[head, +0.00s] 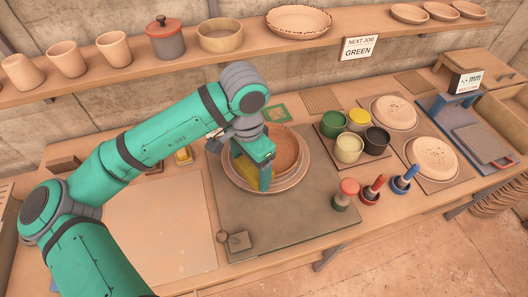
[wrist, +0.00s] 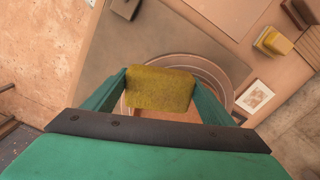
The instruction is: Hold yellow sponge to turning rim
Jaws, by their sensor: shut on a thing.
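My gripper (head: 256,172) is shut on the yellow sponge (wrist: 160,89), which sits between the two teal fingers in the wrist view. In the head view the sponge (head: 243,177) is partly hidden by the gripper. A round clay dish (head: 287,152) stands on a round wheel (head: 300,174) on the dark grey slab. The sponge is over the left side of the dish, near its rim. In the wrist view the rim (wrist: 205,70) shows behind the sponge. I cannot tell whether the sponge touches it, or whether the wheel turns.
Several glaze cups (head: 349,147) stand on a board right of the slab (head: 300,225). Red and blue handled tools (head: 373,188) stand near the front edge. Plates (head: 434,158) lie farther right. A shelf (head: 180,65) with pots and a "NEXT JOB GREEN" sign (head: 360,48) runs behind.

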